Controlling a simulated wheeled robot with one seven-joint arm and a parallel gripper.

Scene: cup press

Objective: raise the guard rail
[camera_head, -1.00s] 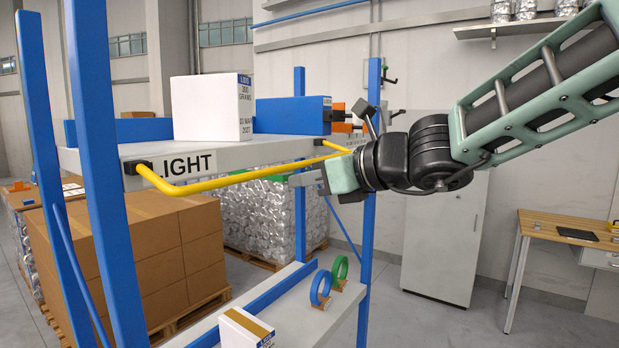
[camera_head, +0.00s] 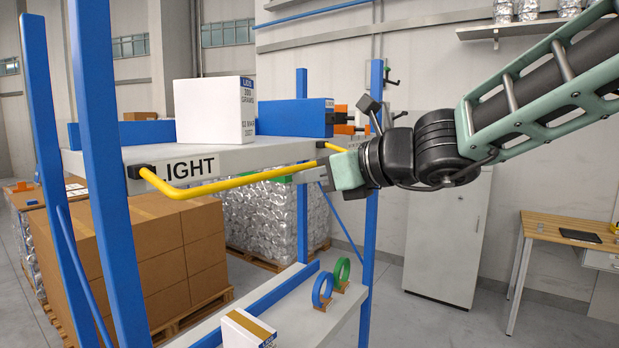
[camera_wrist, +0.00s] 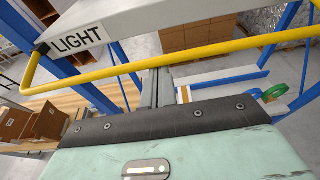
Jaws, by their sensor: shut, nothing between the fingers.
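The yellow guard rail (camera_head: 240,183) runs along the front of the upper shelf (camera_head: 215,163), which is marked LIGHT. It juts out from a dark pivot at the left end, at about the height of the shelf's front edge. The rail also crosses the wrist view (camera_wrist: 200,51). My gripper (camera_head: 323,179) is shut and empty at the rail's right end, with its fingers close under the bar. In the wrist view its fingers (camera_wrist: 156,82) point toward the rail's underside. I cannot tell whether they touch it.
A white carton (camera_head: 213,110) and a blue bin (camera_head: 293,117) stand on the upper shelf. Blue posts (camera_head: 108,170) frame the rack. A lower shelf holds a blue ring (camera_head: 321,289), a green ring (camera_head: 342,270) and a small box (camera_head: 247,328).

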